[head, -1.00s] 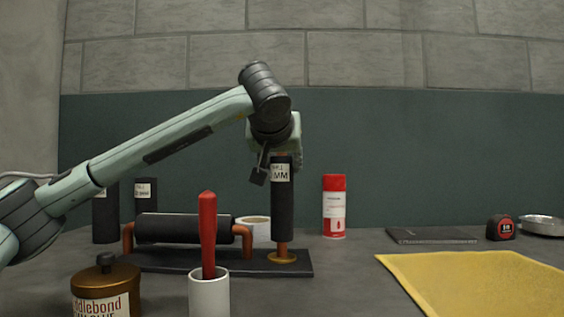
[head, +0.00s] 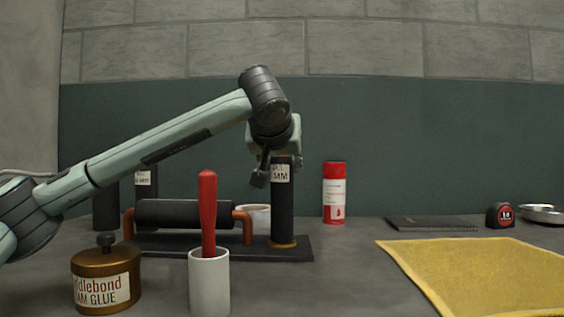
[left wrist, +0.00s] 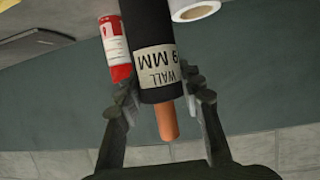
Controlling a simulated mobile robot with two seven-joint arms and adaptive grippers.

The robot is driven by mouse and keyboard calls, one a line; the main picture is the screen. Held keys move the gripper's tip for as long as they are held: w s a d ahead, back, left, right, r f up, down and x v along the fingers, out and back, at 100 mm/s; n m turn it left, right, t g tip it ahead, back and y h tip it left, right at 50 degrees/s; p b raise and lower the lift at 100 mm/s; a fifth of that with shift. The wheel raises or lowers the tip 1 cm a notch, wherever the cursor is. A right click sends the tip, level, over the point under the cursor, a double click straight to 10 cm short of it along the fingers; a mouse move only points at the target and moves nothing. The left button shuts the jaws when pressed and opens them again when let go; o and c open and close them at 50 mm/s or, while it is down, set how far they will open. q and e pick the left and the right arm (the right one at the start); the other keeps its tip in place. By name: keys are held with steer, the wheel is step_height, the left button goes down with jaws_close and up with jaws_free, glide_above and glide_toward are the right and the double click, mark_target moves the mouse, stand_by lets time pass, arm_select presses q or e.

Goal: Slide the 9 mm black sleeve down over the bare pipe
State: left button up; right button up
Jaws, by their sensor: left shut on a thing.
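The 9 mm black sleeve (head: 283,212) stands upright around the vertical copper pipe, its lower end at the brass flange (head: 283,243). Its white "WALL 9 MM" label also shows in the left wrist view, on the sleeve (left wrist: 157,65). The bare pipe's end (left wrist: 166,120) sticks out of the sleeve's upper end there. My left gripper (head: 268,172) is shut on the sleeve near its top, with a finger on each side in the left wrist view (left wrist: 162,100). My right gripper is out of view.
A black base plate (head: 200,251) carries the pipework with a horizontal black sleeve (head: 183,214). In front stand a glue pot (head: 106,277) and a white cup (head: 209,282) with a red-handled tool. A red-white can (head: 334,195) stands behind right; a yellow cloth (head: 480,275) lies right.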

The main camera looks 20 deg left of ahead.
arm_select(q)
steer(key=o, duration=1.2)
